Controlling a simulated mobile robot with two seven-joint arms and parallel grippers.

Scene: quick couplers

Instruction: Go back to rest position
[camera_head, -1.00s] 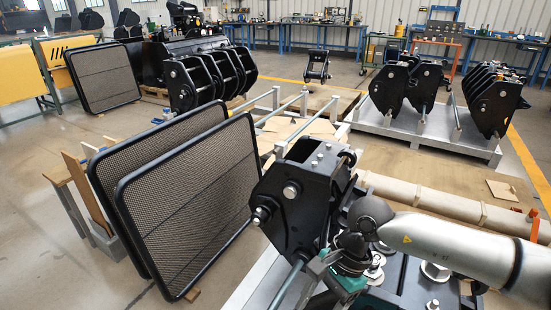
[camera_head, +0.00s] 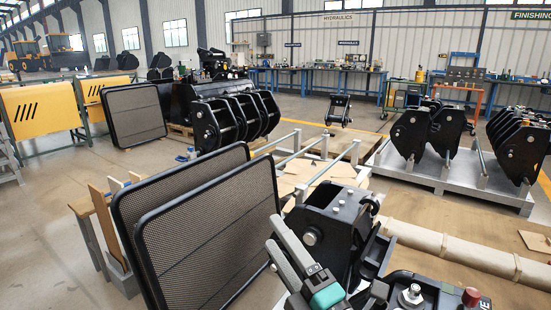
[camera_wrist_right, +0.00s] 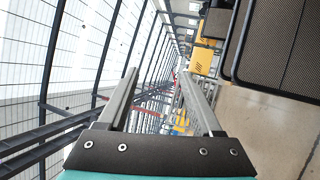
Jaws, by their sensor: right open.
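My right gripper (camera_head: 273,234) is in the lower middle of the head view, in front of the black quick coupler (camera_head: 333,232). Its two long grey fingers point up and to the left, with a teal part at their base. In the right wrist view the fingers stand apart with nothing between them (camera_wrist_right: 156,82), so the gripper is open and empty. The coupler stands upright, and the gripper hides part of its lower left side. I cannot tell whether they touch. My left gripper is not in view.
Two framed mesh panels (camera_head: 216,243) lean upright just left of my right gripper. A red-capped part (camera_head: 470,298) is at the lower right. More black couplers stand on a grey pallet (camera_head: 455,180) at the right. Open floor lies at the far left.

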